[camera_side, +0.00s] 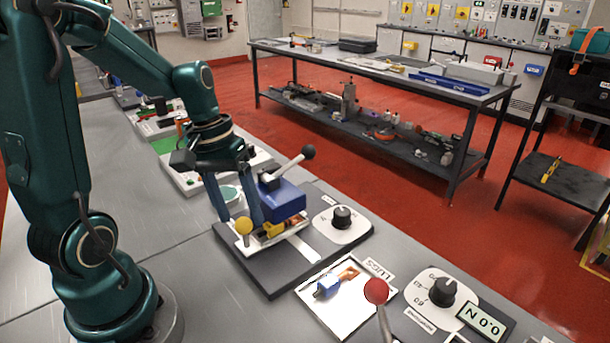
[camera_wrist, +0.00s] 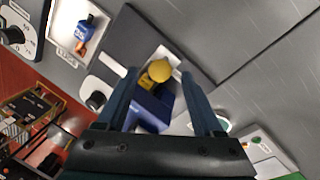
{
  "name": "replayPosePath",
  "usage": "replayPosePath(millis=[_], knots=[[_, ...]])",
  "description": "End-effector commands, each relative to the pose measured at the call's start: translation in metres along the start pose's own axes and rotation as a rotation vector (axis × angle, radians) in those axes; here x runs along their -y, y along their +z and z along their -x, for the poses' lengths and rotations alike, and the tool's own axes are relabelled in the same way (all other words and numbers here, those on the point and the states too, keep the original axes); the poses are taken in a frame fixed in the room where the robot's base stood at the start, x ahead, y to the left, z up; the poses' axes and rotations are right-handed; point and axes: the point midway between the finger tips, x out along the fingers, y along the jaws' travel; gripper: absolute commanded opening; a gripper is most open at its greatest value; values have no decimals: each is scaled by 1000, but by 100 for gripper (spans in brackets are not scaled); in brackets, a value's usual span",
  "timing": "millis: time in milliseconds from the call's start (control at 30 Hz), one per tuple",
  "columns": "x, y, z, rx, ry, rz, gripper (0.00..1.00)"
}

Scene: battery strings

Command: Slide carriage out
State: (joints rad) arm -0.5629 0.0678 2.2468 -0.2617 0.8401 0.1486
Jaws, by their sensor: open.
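The carriage, with a yellow ball knob (camera_side: 243,225) and a yellow block (camera_side: 272,230), sits in a pale track at the front of a blue housing (camera_side: 284,200) on a dark base plate (camera_side: 268,280). A lever with a black ball (camera_side: 308,151) rises from the housing. My gripper (camera_side: 238,219) is open and points down at the carriage. In the wrist view, the yellow knob (camera_wrist: 159,71) appears between the spread fingertips (camera_wrist: 160,75). I cannot tell whether either finger touches it. The fingers hide part of the track and housing.
A black dial on a white plate (camera_side: 342,218) stands right of the housing. A picture card (camera_side: 345,312), a red-ball lever (camera_side: 377,291) and another dial (camera_side: 442,292) are nearer the front. A green-topped round item (camera_side: 229,192) is behind my gripper. Grey bench is clear at front left.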

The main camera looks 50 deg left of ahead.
Motion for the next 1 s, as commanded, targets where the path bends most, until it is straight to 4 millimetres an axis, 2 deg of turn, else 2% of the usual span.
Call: replayPosePath(millis=[200, 467, 500, 667, 700, 1000], knots=[[0, 1, -17, 1, -1, -1, 68], [0, 0, -18, -1, -1, -1, 68], [0, 0, -18, -1, -1, -1, 65], [0, 0, -18, -1, -1, -2, 4], [0, 0, -18, -1, -1, -2, 0], [0, 0, -18, -1, -1, -2, 0]])
